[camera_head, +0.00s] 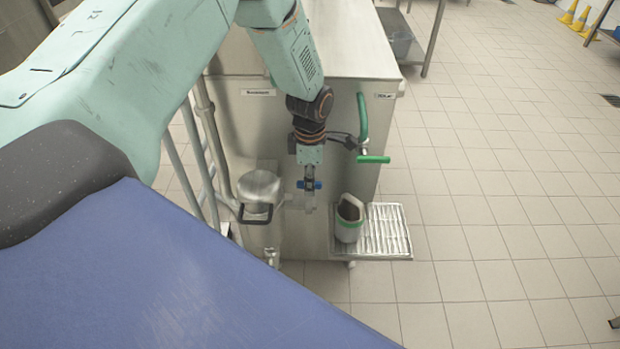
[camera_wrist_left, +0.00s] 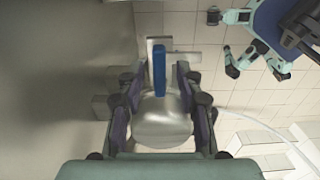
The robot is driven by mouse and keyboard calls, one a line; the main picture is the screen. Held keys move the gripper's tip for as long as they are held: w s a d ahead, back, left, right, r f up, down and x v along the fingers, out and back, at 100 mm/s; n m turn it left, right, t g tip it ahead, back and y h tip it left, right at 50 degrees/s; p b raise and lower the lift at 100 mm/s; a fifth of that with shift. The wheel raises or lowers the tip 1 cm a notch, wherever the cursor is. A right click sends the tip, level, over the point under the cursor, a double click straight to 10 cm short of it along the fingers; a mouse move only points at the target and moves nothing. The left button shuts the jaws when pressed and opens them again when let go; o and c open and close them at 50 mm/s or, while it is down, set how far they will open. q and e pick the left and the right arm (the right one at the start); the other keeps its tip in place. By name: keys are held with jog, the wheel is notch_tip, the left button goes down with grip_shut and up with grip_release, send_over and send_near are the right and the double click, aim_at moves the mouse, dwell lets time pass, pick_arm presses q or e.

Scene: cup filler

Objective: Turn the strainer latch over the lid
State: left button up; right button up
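My left gripper (camera_head: 310,190) points down in front of the steel machine, just right of a round silver vessel (camera_head: 260,187) with a dark loop (camera_head: 256,215) at its front. This vessel may be the strainer. A small blue bar (camera_head: 301,185) shows at the gripper. In the left wrist view, my left gripper (camera_wrist_left: 160,85) has its fingers apart, one on each side of the blue bar (camera_wrist_left: 159,65) and a rounded silver body (camera_wrist_left: 162,122). I cannot tell whether the fingers touch either. Which part is the latch is unclear. My right gripper is not in view.
A dark-topped container (camera_head: 350,215) stands on a slatted drip tray (camera_head: 390,232) at the right. A green handle (camera_head: 373,159) sticks out from the machine (camera_head: 345,45). Pipes (camera_head: 210,140) rise at its left. The tiled floor (camera_head: 480,200) to the right is mostly clear.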

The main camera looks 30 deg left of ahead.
pick_arm(q)
jog(key=shift+a, duration=0.2)
jog(key=c, duration=0.4)
jog(key=shift+d, duration=0.1)
grip_shut()
jog(key=m+p, duration=0.2)
jog(key=m, duration=0.1)
jog(key=shift+r+p, duration=0.1)
jog(key=shift+p, duration=0.2)
jog(key=m+p, duration=0.1)
jog(key=m, duration=0.3)
jog(key=m+p, duration=0.1)
jog(key=m, duration=0.4)
jog(key=shift+m, duration=0.3)
jog(key=m, duration=0.5)
